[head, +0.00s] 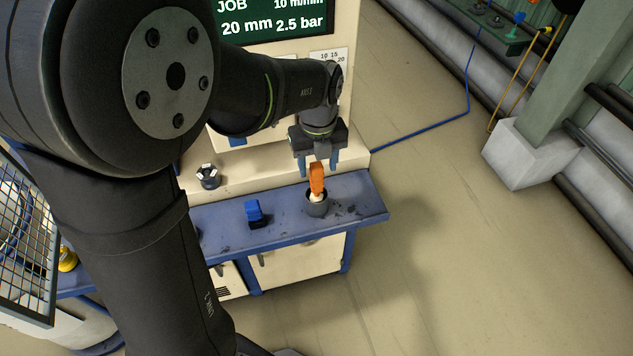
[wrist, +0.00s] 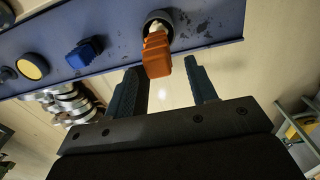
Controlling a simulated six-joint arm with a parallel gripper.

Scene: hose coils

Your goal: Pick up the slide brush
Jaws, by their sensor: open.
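The slide brush (head: 317,178) has an orange handle and stands upright in a dark round cup (head: 317,207) on the blue shelf. Pale bristles show at the cup's mouth. In the wrist view the orange brush (wrist: 157,55) stands out of the cup (wrist: 157,20), near the tips of my fingers. My gripper (head: 318,164) is open and empty, with one blue-grey finger on each side of the handle's top in the head view. In the wrist view my gripper (wrist: 165,78) has the handle between its fingertips, nearer the left finger. I cannot tell whether they touch.
A blue block-like item (head: 254,212) sits on the blue shelf (head: 370,203), left of the cup. A dark fitting with a pale top (head: 208,176) stands further left. The cream machine with a green display (head: 278,18) rises behind. Open floor lies right of the shelf.

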